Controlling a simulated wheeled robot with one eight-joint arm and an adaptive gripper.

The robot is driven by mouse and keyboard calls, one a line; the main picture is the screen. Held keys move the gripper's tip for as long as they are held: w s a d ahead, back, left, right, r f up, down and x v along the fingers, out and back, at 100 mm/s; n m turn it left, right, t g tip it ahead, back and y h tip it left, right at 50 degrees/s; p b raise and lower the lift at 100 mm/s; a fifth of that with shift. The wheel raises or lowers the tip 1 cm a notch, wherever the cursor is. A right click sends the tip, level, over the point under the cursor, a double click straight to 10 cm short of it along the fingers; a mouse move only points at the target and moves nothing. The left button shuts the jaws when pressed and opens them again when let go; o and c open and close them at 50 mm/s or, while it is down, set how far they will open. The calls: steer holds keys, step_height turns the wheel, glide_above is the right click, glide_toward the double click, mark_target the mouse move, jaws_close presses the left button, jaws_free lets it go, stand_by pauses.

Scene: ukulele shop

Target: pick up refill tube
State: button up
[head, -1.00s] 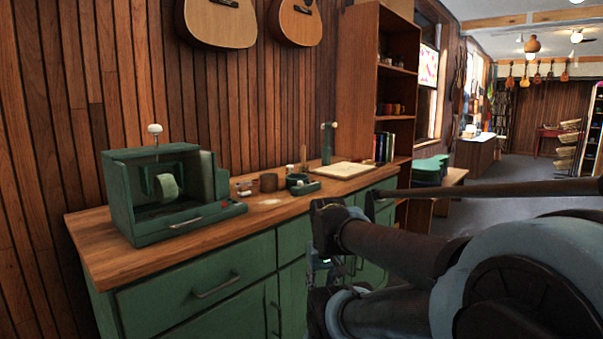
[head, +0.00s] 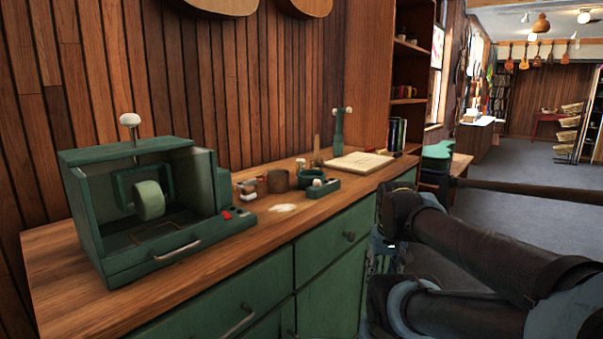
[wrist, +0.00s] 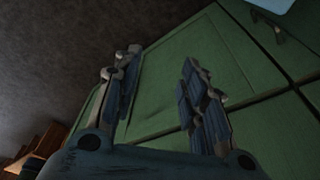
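I cannot tell for sure which item is the refill tube. A slim upright green piece with a pale knob (head: 338,128) stands at the back of the wooden counter (head: 65,275), beside the shelf. Small items are clustered in front of it: a brown cup (head: 279,181), a dark green round holder on a green base (head: 326,188), and small red and white pieces (head: 247,190). My gripper (wrist: 160,85) is open and empty in the wrist view, its fingers apart before the green cabinet front. In the head view my arm mostly hides it, right of the counter.
A green box with a pale wheel (head: 150,200) fills the counter's left end. A pale board (head: 358,162) lies near the tall shelf (head: 408,65). Green drawers (head: 335,260) are below the counter. Open floor (head: 520,165) lies to the right.

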steer(key=w+a+r, duration=0.2)
steer(key=w+r, duration=0.5)
steer(key=r, duration=0.3)
step_height(320, 180, up, 26)
steer(key=n+t, duration=0.1)
steer(key=t, duration=0.1)
glide_above(301, 161)
steer(key=s, duration=0.4)
steer(key=shift+y, duration=0.3)
steer(key=x, duration=1.1)
steer(key=shift+w+d+r, duration=0.1)
steer(key=shift+w+d, duration=0.05)
steer(key=shift+d, duration=0.05)
steer(key=shift+x, duration=2.75)
steer(key=shift+d, duration=0.15)
steer(key=shift+c, duration=0.4)
steer(key=c, duration=0.8)
